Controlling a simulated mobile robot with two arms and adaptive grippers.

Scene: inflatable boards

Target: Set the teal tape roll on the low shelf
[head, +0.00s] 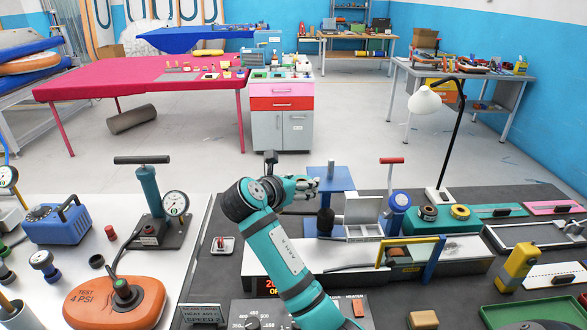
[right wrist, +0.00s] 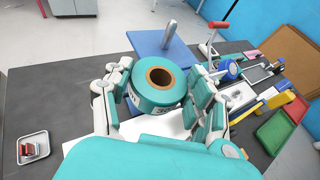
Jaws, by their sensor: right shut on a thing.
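The teal tape roll (right wrist: 158,92), with a brown cardboard core, is between the fingers of my right gripper (right wrist: 160,100) in the right wrist view. The gripper is shut on it, and the roll's open core faces the camera. In the head view my right gripper (head: 302,188) is above the dark bench, just left of a blue stand with a post (head: 331,178); the roll is hard to make out there. A long low platform with a white front (head: 385,272) lies on the bench; I cannot tell whether it is the low shelf. My left gripper is out of view.
A small tray (head: 222,246) lies left of my arm.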

